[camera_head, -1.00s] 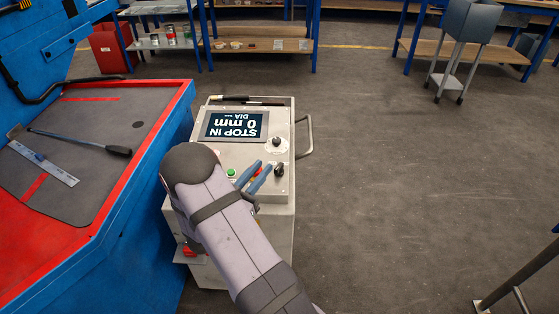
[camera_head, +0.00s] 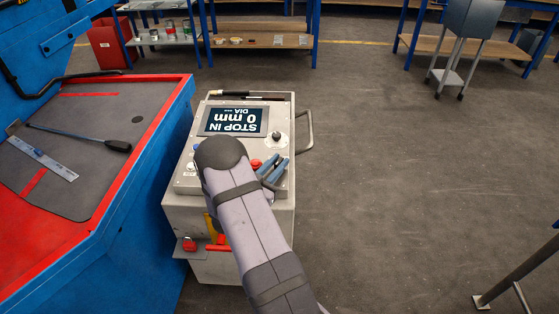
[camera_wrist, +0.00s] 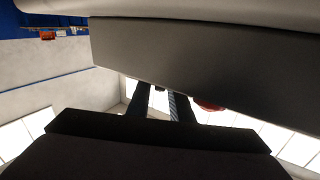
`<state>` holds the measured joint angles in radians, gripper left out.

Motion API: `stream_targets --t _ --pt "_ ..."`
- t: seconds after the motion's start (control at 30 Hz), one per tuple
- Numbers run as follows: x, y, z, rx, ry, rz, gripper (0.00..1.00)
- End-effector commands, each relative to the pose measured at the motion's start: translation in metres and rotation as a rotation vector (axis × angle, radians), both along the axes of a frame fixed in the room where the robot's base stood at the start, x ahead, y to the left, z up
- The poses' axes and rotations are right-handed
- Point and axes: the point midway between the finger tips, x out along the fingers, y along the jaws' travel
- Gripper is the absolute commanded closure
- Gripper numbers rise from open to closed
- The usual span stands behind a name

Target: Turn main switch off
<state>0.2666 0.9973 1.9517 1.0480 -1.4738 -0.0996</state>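The grey control cabinet (camera_head: 180,225) stands beside the blue machine. On its front, partly hidden by my arm, is a yellow and red fitting (camera_head: 211,228); I cannot tell for sure whether this is the main switch or how it is set. My gripper (camera_head: 273,172) is over the right front of the sloping top panel. Its two blue-grey fingers are apart with nothing seen between them. They also show as two dark fingers in the wrist view (camera_wrist: 160,104). A red button (camera_head: 256,163) is just left of the fingers; contact is unclear.
A metal handle (camera_head: 308,130) sticks out at the cabinet's right. A small red object (camera_head: 190,243) is on a bracket at front left.

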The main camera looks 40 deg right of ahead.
Motion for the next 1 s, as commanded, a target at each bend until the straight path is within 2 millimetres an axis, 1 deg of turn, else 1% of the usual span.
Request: stream_targets --t 0.03,0.17,0.47,0.5,0.53,0.57,0.8,1.0 --pt "0.0009 -0.0045 0.0 0.001 0.001 0.0 0.8" --pt "0.0025 -0.0108 -0.0002 0.001 0.001 0.0 0.8" --pt "0.0035 -0.012 -0.0002 0.0 0.001 0.001 0.8" --pt "0.0034 -0.0119 -0.0002 0.0 0.001 0.001 0.9" --pt "0.0034 -0.0119 -0.0002 0.0 0.001 0.001 0.97" --pt "0.0034 -0.0119 -0.0002 0.0 0.001 0.001 1.0" --pt "0.0033 -0.0117 -0.0002 -0.001 0.002 0.006 1.0" --pt "0.0025 -0.0122 -0.0005 -0.004 0.006 0.047 1.0"
